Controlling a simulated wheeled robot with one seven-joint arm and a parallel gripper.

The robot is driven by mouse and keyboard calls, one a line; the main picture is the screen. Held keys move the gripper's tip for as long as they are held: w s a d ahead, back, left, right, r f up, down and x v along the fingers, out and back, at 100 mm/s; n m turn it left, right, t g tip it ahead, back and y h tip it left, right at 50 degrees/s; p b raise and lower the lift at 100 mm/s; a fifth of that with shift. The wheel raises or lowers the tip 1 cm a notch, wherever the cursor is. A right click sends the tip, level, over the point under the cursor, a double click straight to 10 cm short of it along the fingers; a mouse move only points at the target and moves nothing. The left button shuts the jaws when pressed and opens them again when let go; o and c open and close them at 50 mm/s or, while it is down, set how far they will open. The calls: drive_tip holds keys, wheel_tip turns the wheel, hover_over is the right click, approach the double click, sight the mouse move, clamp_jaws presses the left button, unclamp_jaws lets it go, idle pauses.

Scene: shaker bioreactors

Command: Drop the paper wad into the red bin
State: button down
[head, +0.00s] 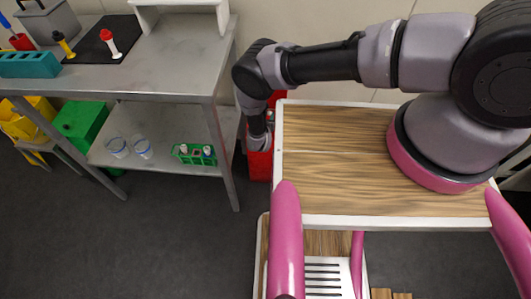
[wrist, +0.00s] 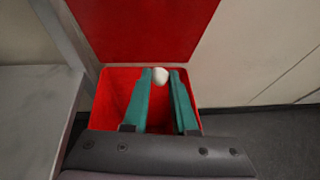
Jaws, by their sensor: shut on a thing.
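The red bin (wrist: 104,104) is in the wrist view with its lid (wrist: 145,30) raised at the back. My gripper (wrist: 161,76) has two teal fingers pointing into the bin's opening. The small white paper wad (wrist: 160,75) is between the fingertips, held over the opening. In the head view the red bin (head: 259,166) stands on the floor between the metal table and my wooden-topped base. There my arm's end reaches down over it and hides much of its opening. The fingers and the wad cannot be made out in the head view.
A metal table (head: 185,58) with a lower shelf (head: 160,158) stands left of the bin. The shelf holds a green rack (head: 195,154) and clear cups (head: 118,147). A green box (head: 80,122) and a yellow bin (head: 25,122) are farther left. The wall is close behind.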

drive_tip(key=shift+f, duration=0.65)
drive_tip(key=c, duration=0.6)
unclamp_jaws()
drive_tip(key=shift+s, duration=0.1)
drive_tip(key=v, duration=1)
drive_tip(key=shift+s+a, duration=0.1)
drive_tip(key=shift+s, duration=0.25)
